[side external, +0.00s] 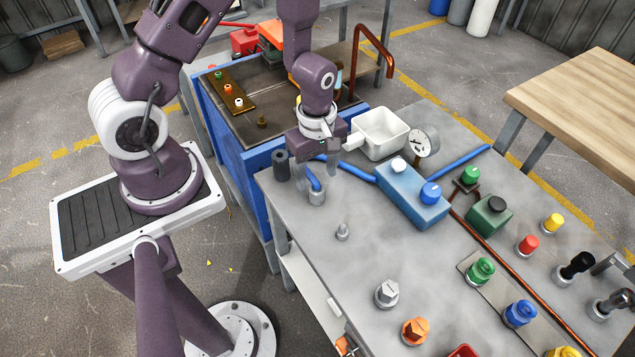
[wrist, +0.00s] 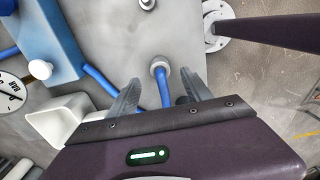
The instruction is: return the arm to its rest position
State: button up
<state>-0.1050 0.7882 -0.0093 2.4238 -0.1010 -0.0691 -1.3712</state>
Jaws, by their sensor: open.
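My purple arm reaches over the grey workbench (side external: 345,235) from the blue cabinet side. My gripper (side external: 334,178) points down near the bench's left end, with its fingers apart. In the wrist view, the open fingers (wrist: 160,78) show nothing held between them. The fitting (wrist: 160,66) lies between and beyond the fingertips in the wrist view; I cannot tell the exact height gap.
A white open bin (side external: 380,133), a pressure gauge (side external: 425,141) and a blue box with knobs (side external: 413,195) stand close to the right of the gripper. A dark cylinder (side external: 281,165) stands to its left. Several coloured caps and fittings cover the bench's right side.

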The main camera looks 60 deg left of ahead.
notch_tip(320, 180, up, 18)
jog(key=d+m+t, duration=0.2)
jog(key=m+t, duration=0.1)
jog(key=m, duration=0.5)
jog(key=s+r+m+t, duration=0.2)
jog(key=s+r+m, duration=0.8)
jog(key=s+r, duration=0.2)
jog(key=shift+s+d+r+t, duration=0.15)
jog(key=shift+s+d+t, duration=0.2)
jog(key=shift+s, duration=0.1)
